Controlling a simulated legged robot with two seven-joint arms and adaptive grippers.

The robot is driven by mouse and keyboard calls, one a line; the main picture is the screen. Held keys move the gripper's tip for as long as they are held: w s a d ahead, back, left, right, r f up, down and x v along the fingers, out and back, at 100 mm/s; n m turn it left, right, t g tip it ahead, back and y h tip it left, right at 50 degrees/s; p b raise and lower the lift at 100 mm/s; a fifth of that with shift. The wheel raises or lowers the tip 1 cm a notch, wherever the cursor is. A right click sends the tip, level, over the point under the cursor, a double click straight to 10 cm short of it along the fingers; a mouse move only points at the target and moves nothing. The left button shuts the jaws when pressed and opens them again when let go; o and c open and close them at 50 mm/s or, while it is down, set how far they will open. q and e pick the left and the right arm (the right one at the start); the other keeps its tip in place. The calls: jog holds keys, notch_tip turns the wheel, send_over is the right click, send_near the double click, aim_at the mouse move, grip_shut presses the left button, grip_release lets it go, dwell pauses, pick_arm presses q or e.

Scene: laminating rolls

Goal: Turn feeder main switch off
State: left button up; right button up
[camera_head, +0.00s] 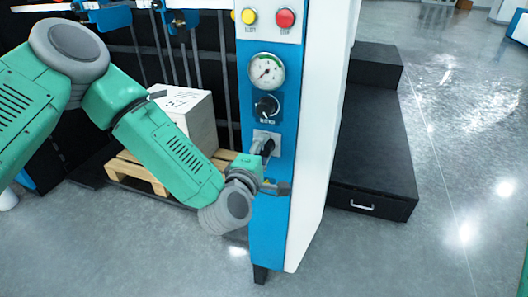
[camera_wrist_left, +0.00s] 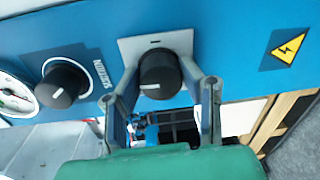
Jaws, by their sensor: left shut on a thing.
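The switch is a black rotary knob (camera_wrist_left: 160,75) on a light grey square plate (camera_wrist_left: 182,42), set in the blue front of the white cabinet (camera_head: 318,130). The plate has a short dark mark, and the knob carries a pale line on its face. In the head view the switch plate (camera_head: 262,136) is partly hidden by my gripper. My left gripper (camera_head: 266,150) reaches the panel from below. In the wrist view its two grey fingers (camera_wrist_left: 161,88) stand on either side of the knob and are shut on it. My right gripper is not in view.
Above the switch are another black knob (camera_head: 267,106), a round gauge (camera_head: 266,71), and yellow (camera_head: 249,16) and red (camera_head: 284,18) buttons. A yellow warning triangle (camera_wrist_left: 288,47) is beside the switch plate. A white box (camera_head: 186,112) sits on a wooden pallet (camera_head: 138,175). A black step (camera_head: 372,150) stands right.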

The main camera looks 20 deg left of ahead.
pick_arm(q)
jog(key=shift+a+f+n, duration=0.1)
jog(key=shift+a+n, duration=0.05)
jog(key=shift+n, duration=0.25)
jog(key=o, duration=1.1)
jog(key=shift+o, duration=0.2)
jog(key=s, duration=1.1)
jog(key=shift+s+a+r, duration=0.25)
jog(key=shift+s, duration=0.15)
